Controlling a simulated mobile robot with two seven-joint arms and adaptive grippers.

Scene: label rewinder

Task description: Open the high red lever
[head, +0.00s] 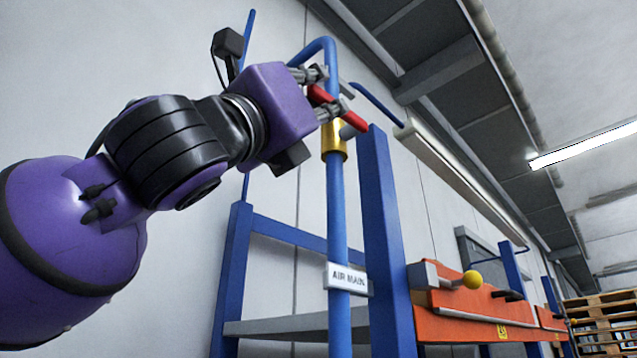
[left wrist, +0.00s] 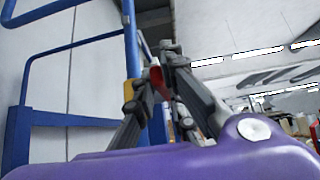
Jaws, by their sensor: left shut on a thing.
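The red lever (head: 351,117) sits high on a brass valve (head: 334,142) on an upright blue pipe (head: 338,220). It slants down to the right across the pipe. My left gripper (head: 325,92) comes in from the left at the valve's height and is shut on the lever, which partly hides behind its fingers. In the left wrist view the red lever (left wrist: 157,76) shows between the fingers (left wrist: 165,62), and the brass valve (left wrist: 129,90) is just left of them. My right gripper is in neither view.
A white "AIR MAIN" tag (head: 347,279) hangs on the pipe below the valve. A blue frame post (head: 386,230) stands close to the right of the pipe.

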